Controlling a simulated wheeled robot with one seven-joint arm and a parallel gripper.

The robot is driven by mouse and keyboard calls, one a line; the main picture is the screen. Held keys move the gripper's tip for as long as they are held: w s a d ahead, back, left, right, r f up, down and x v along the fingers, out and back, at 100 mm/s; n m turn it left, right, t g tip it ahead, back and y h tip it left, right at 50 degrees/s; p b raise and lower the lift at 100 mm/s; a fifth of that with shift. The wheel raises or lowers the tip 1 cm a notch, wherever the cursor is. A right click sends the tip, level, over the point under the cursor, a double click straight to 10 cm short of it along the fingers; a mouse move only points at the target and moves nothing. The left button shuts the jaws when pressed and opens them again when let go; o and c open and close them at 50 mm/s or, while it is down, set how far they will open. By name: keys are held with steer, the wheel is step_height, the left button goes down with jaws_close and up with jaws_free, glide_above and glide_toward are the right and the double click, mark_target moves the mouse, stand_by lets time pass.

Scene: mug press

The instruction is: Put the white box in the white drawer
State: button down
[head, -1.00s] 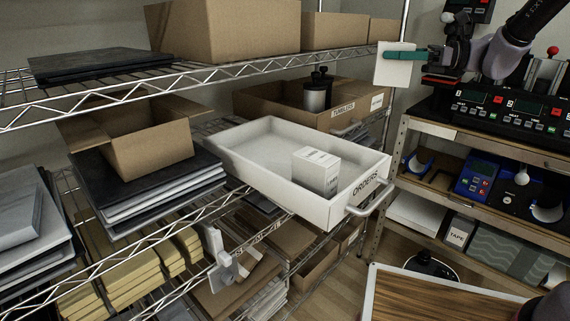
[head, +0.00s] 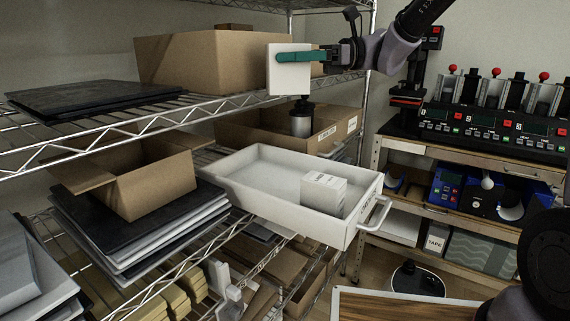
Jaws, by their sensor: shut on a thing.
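My gripper (head: 300,57), with teal fingers, is shut on a white box (head: 288,78) that shows a flat square face. It holds the box in the air, at the front of the upper shelf and higher in the picture than the drawer. The white drawer (head: 240,197) is pulled out from the shelf, open at the top, with a handle at its right end. Another white box (head: 322,192) with small print stands inside the drawer towards the handle end. The rest of the drawer floor is bare. The far finger is hidden behind the held box.
A brown carton (head: 205,70) and the upper wire shelf (head: 120,127) are close to the held box. A cardboard drawer (head: 255,135) with a dark canister (head: 301,120) is behind the white drawer. An open carton (head: 150,185) is left. Mug presses (head: 490,125) stand right.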

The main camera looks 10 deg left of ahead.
step_height(320, 180, down, 23)
stand_by(0.4)
steer(key=shift+f, duration=0.4)
steer(key=shift+f, duration=0.15)
steer(key=shift+c, duration=1.8)
jaws_free()
